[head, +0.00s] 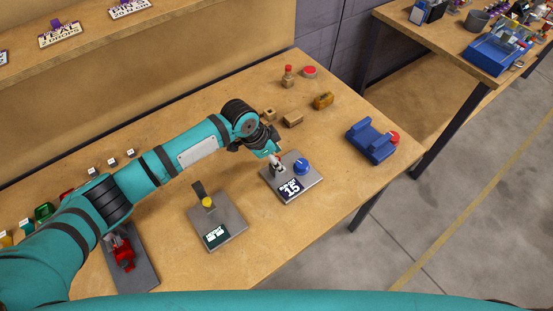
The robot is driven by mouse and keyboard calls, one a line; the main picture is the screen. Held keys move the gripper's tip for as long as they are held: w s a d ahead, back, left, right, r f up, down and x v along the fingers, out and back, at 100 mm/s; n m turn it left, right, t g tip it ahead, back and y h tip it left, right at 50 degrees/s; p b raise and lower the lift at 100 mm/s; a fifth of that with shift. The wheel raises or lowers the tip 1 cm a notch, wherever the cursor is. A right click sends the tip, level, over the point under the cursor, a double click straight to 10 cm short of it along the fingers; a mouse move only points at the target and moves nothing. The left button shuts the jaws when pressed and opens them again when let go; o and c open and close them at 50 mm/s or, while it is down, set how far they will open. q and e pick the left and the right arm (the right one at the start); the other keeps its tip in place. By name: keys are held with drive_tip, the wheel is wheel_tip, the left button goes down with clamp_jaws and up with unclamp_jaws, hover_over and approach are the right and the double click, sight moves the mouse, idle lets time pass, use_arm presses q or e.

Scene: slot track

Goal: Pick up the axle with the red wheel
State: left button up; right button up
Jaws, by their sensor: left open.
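A red wheel (394,138) shows at the right side of a blue stand (371,143), near the table's right edge. Its axle is hard to make out from here. My left gripper (276,163) is open, well to the left of the stand. It is at or just above a grey plate (310,187) with a blue knob (302,167) and a label reading 15. I cannot tell whether its fingertips touch anything there. My right gripper is out of view.
A second grey plate (232,233) has a yellow knob. A red car (124,253) sits on a grey strip beside my left arm. Table is clear around the blue stand.

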use_arm(q)
drive_tip(key=c, duration=1)
drive_tip(key=shift+r+p, duration=1.8)
drive_tip(key=shift+r, duration=5.7)
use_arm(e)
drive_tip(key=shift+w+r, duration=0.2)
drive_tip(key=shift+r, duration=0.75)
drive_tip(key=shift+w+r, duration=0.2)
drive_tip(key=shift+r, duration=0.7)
